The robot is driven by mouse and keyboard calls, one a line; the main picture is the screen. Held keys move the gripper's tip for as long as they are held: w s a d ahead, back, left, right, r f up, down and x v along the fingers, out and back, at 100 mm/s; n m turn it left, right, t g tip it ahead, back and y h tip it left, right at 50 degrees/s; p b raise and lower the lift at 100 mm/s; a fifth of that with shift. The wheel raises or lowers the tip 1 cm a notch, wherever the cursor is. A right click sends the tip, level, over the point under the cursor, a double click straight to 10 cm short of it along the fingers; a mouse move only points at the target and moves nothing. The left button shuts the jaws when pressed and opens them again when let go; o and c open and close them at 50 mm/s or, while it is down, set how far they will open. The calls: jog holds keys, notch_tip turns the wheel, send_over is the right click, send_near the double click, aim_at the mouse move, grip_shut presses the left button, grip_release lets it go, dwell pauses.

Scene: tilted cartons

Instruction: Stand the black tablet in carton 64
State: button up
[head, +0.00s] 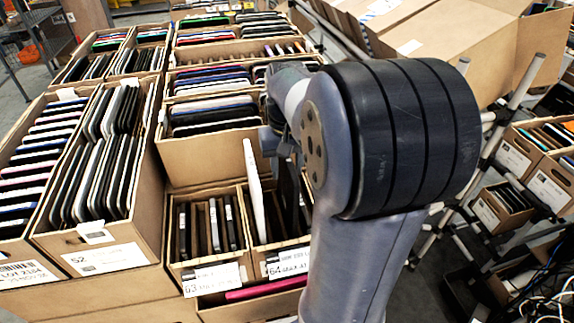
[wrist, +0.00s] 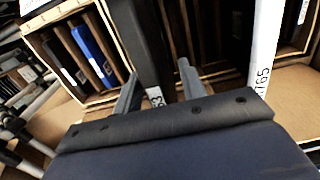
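The black tablet (wrist: 150,55) is between the two fingers of my gripper (wrist: 157,82) in the wrist view, with a white number label on its near edge. In the head view my arm hides most of the gripper; a dark upright slab, apparently this tablet (head: 289,190), shows over carton 64 (head: 256,262). Its lower end is hidden, so I cannot tell whether it touches the carton's floor. A white tablet (head: 254,192) leans upright in carton 64, left of the black one; it also shows in the wrist view (wrist: 264,50).
Carton 63 (head: 185,272), left of carton 64, holds several dark tablets. Larger full cartons (head: 150,200) stand left and behind. A pink tablet (head: 265,289) lies below carton 64's front. A metal frame (head: 490,150) and more cartons stand at right.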

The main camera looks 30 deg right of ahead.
notch_tip(320, 180, up, 11)
jog(key=shift+f, duration=0.1)
dwell(0.4)
notch_tip(320, 180, up, 7)
jog(key=p, duration=0.7)
jog(key=shift+f, duration=0.15)
notch_tip(320, 180, down, 7)
jog(key=b, duration=0.7)
jog(key=shift+f, duration=2.45)
